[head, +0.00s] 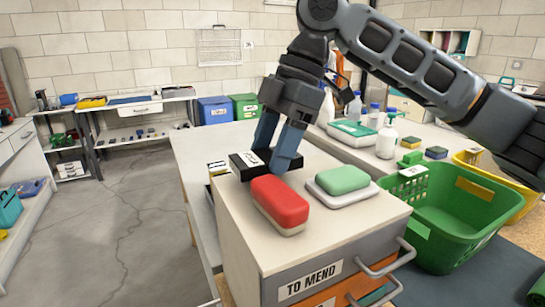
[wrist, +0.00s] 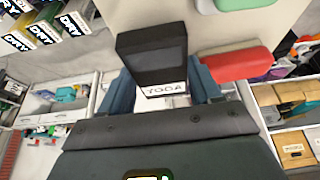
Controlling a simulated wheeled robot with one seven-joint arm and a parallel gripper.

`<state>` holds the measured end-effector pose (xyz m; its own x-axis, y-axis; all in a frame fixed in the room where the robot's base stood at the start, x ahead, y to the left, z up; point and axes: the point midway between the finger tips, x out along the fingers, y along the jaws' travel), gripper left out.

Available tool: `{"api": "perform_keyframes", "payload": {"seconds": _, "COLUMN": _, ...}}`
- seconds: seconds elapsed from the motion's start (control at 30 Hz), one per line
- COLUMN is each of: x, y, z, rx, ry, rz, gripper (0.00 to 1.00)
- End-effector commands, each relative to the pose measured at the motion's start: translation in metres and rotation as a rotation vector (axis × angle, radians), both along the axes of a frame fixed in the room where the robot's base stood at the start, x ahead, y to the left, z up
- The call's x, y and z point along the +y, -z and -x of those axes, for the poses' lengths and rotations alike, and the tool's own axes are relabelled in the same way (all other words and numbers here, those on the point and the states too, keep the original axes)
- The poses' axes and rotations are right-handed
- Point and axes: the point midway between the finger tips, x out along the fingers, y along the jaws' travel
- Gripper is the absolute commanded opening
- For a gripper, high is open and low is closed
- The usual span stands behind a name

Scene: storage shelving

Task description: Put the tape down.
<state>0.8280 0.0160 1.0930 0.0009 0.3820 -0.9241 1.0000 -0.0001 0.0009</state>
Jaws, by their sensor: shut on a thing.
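The tape (head: 246,163) is a black box-shaped cassette with a white label, which seems to read "YOGA" in the wrist view (wrist: 152,58). My gripper (head: 274,155) is shut on it, with a blue finger on either side; the fingers also show in the wrist view (wrist: 163,92). The tape is at the back left of the white top of the "TO MEND" cabinet (head: 258,252), close over or on that top; I cannot tell whether it touches. Part of the tape is hidden behind the fingers.
A red and cream block (head: 280,204) lies just in front of the tape. A green block on a white dish (head: 343,182) sits to the right. A green basket (head: 448,215) stands right of the cabinet. The cabinet top's front left is clear.

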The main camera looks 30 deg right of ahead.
Motion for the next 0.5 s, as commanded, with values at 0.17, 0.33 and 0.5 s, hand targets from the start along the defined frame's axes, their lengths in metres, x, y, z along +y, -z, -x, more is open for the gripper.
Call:
{"api": "perform_keyframes", "payload": {"seconds": 0.17, "x": -0.001, "y": 0.019, "z": 0.0, "rx": 0.002, "ry": 0.002, "rz": 0.0, "gripper": 0.25}}
{"api": "perform_keyframes", "payload": {"seconds": 0.33, "x": 0.0, "y": 0.019, "z": 0.0, "rx": 0.001, "ry": 0.002, "rz": 0.0, "gripper": 0.25}}
{"api": "perform_keyframes", "payload": {"seconds": 0.5, "x": 0.0, "y": 0.022, "z": 0.001, "rx": 0.003, "ry": 0.001, "rz": -0.002, "gripper": 0.25}}
